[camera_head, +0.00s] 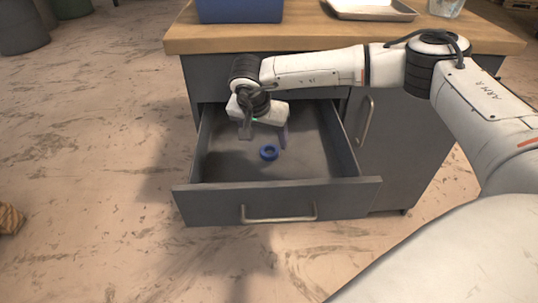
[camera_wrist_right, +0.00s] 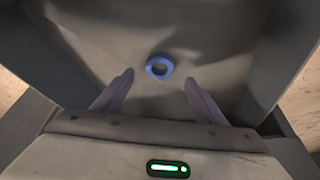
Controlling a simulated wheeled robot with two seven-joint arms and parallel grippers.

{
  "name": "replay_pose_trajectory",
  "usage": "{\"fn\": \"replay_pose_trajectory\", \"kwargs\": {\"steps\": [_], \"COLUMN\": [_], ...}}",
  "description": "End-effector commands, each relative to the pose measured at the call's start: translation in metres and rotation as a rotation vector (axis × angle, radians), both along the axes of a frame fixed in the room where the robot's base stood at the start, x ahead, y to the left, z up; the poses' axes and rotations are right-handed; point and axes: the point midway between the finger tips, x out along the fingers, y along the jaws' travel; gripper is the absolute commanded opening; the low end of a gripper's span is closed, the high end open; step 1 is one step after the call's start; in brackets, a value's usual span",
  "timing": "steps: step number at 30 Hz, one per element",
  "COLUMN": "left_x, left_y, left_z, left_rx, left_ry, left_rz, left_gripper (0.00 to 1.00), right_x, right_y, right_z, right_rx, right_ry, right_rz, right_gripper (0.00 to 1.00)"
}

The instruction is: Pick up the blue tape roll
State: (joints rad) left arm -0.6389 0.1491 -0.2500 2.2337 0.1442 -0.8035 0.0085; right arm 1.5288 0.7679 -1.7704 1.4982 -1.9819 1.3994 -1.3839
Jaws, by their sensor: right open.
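The blue tape roll (camera_head: 269,153) lies flat on the floor of the open drawer (camera_head: 225,165), near its middle. It also shows in the right wrist view as a blue ring (camera_wrist_right: 160,67), a little beyond the fingertips and between their lines. My right gripper (camera_head: 265,142) is over the drawer, pointing down. Its two fingers are spread apart with nothing between them; in the right wrist view the open gripper (camera_wrist_right: 158,82) is apart from the roll. My left gripper is not in view.
The drawer's front panel (camera_head: 280,202) and side walls surround the roll. Above the drawer is a wooden cabinet top (camera_head: 220,38) with a blue bin (camera_head: 240,10), a metal tray (camera_head: 370,11) and a clear container (camera_head: 445,8). The rest of the drawer looks empty.

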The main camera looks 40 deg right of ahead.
Motion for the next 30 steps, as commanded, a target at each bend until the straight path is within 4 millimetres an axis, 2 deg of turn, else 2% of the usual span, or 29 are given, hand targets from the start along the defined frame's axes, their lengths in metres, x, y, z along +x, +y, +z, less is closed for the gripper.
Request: {"fn": "replay_pose_trajectory", "kwargs": {"steps": [4, 12, 22, 30], "left_x": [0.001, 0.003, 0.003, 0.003], "left_y": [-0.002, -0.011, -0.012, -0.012], "left_z": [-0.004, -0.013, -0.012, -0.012], "left_rx": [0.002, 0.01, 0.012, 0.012], "left_ry": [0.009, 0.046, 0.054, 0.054], "left_rz": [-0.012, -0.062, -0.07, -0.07], "left_gripper": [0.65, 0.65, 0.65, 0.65], "right_x": [0.002, 0.008, 0.009, 0.009], "right_y": [-0.003, -0.013, -0.016, -0.016], "right_z": [-0.012, -0.049, -0.053, -0.053], "right_rx": [-0.001, 0.0, 0.001, 0.001], "right_ry": [0.001, 0.0, 0.0, 0.0], "right_rz": [0.0, -0.002, -0.001, -0.001], "right_gripper": [0.65, 0.65, 0.65, 0.21]}}
